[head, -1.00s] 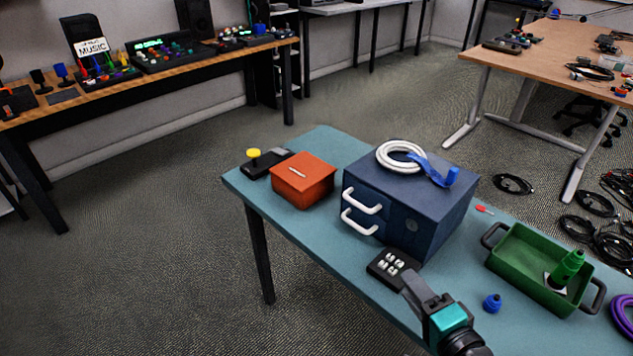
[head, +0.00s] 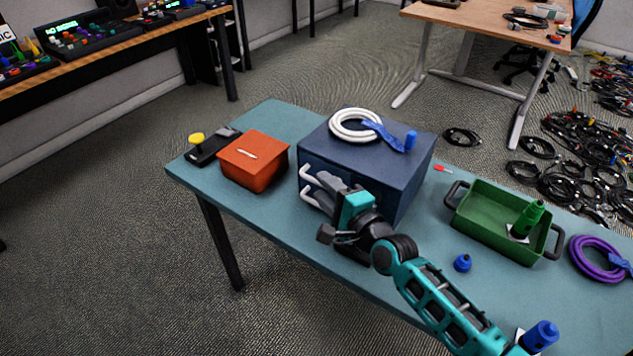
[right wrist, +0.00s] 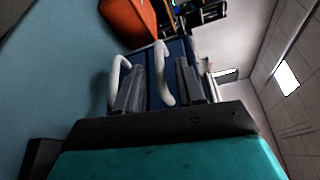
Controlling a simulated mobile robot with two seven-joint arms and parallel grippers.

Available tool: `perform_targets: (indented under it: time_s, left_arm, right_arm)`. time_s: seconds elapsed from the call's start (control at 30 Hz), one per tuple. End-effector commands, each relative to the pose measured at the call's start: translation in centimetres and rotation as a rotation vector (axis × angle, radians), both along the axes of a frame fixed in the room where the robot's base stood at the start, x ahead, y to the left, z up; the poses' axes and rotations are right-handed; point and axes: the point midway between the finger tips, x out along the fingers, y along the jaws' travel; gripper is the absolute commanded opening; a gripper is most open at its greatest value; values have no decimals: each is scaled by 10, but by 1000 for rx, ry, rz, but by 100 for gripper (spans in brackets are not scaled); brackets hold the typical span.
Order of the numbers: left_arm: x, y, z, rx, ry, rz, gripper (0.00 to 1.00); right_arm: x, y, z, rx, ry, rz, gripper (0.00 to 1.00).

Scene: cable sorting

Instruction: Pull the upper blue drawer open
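The dark blue drawer cabinet (head: 395,180) stands on the teal table, with two white handles on its left-facing front. The upper handle (head: 306,172) belongs to the upper blue drawer, which looks closed. The lower handle (head: 307,195) is just below it. My right gripper (head: 323,187) is at the cabinet front and partly hides the drawers. In the right wrist view, its two grey fingers (right wrist: 160,88) are apart. The upper handle (right wrist: 161,72) lies between them, and the lower handle (right wrist: 116,82) is outside the left finger. Contact cannot be told. My left gripper is not in view.
A white cable coil (head: 349,127) with a blue strap lies on the cabinet. An orange box (head: 255,172) stands left of it. A green tray (head: 480,222) and a small blue connector (head: 462,263) are to the right. The table's front-left area is clear.

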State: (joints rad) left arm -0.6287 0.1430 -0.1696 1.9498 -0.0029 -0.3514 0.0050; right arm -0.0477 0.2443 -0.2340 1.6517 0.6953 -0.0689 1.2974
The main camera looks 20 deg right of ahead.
Motion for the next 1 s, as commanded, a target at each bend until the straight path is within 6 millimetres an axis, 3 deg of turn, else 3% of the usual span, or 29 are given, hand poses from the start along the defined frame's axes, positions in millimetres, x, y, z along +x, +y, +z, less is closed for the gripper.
perform_targets:
  time_s: [0.23, 0.63, 1.0]
  left_arm:
    - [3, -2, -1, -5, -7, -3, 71]
    - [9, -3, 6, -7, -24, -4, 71]
    - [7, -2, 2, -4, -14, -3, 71]
  right_arm:
    - [29, 8, -3, -1, -1, 0, 38]
    - [34, 10, -3, 0, 0, 0, 38]
    - [34, 10, -3, -1, 0, 0, 3]
